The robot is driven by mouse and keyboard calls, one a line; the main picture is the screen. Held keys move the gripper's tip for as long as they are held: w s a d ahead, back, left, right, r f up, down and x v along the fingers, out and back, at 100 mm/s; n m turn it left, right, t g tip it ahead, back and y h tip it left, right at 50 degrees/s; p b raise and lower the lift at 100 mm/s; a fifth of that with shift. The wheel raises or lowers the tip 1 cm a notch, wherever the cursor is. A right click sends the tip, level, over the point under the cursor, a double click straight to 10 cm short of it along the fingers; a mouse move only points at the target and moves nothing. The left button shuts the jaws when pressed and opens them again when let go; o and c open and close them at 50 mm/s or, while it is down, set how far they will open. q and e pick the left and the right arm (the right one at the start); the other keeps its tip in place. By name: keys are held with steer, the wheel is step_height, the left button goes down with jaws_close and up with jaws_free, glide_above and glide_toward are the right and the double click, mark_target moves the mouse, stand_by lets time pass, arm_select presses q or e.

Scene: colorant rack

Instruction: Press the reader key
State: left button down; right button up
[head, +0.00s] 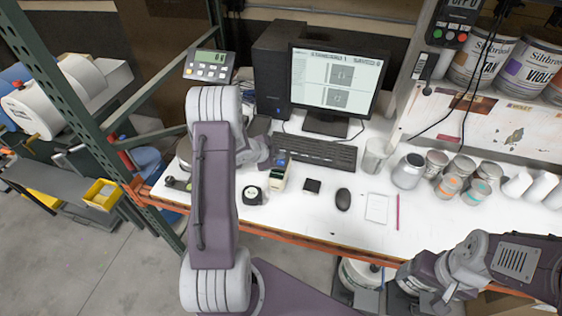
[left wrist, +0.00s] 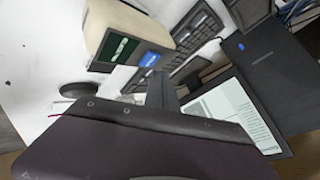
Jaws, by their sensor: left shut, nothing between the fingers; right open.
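The reader is a small beige box (head: 280,178) on the white bench, left of the middle. It also shows in the left wrist view (left wrist: 128,28), with a dark green display (left wrist: 113,46) and a blue key (left wrist: 151,59) on its face. My left gripper (head: 266,162) is shut and empty, close beside the reader's top in the head view. In the left wrist view its dark fingers (left wrist: 158,82) point at the blue key from just below it. Whether they touch the key I cannot tell. My right gripper (head: 443,296) is open at the lower right, away from the reader.
A keyboard (head: 315,152) and monitor (head: 335,80) stand behind the reader. Several cans (head: 408,170) stand at right. The bench's front strip is mostly clear.

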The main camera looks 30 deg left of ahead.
mark_target(279, 164)
arm_select(q)
steer(key=shift+r+p, duration=2)
steer(key=shift+r, duration=0.4)
steer(key=shift+f, duration=0.1)
